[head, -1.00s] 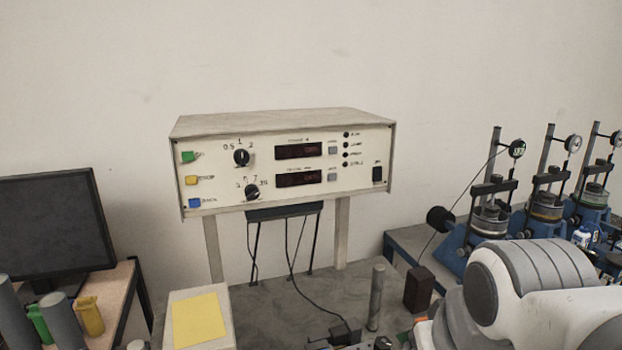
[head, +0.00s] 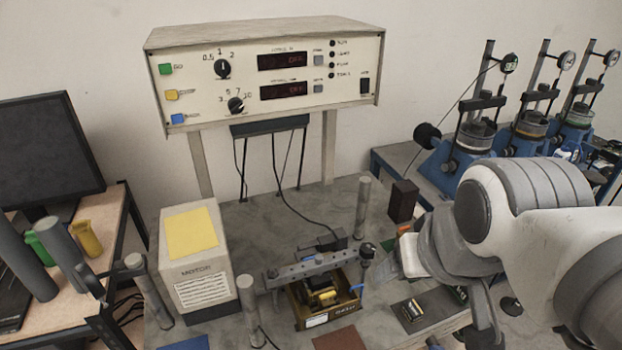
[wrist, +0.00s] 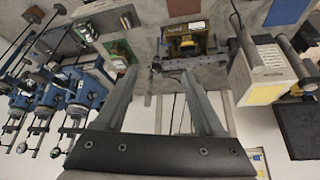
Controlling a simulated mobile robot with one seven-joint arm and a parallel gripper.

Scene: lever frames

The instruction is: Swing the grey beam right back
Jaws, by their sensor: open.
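The grey beam (head: 312,268) lies across the top of an open brass-coloured box (head: 328,308) on the bench, with a row of holes along it. A dark round knob (head: 367,250) stands at its right end. In the wrist view the beam (wrist: 195,62) appears beyond my fingertips, in front of the yellowish box (wrist: 187,43). My gripper (head: 388,264) is to the right of the beam's knob end in the head view. In the wrist view my gripper (wrist: 160,75) has its two fingers wide apart with nothing between them. Whether a finger touches the beam is unclear.
A control panel (head: 270,80) stands behind. Blue dial-gauge devices (head: 470,140) are at the right, a monitor (head: 50,150) at the left.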

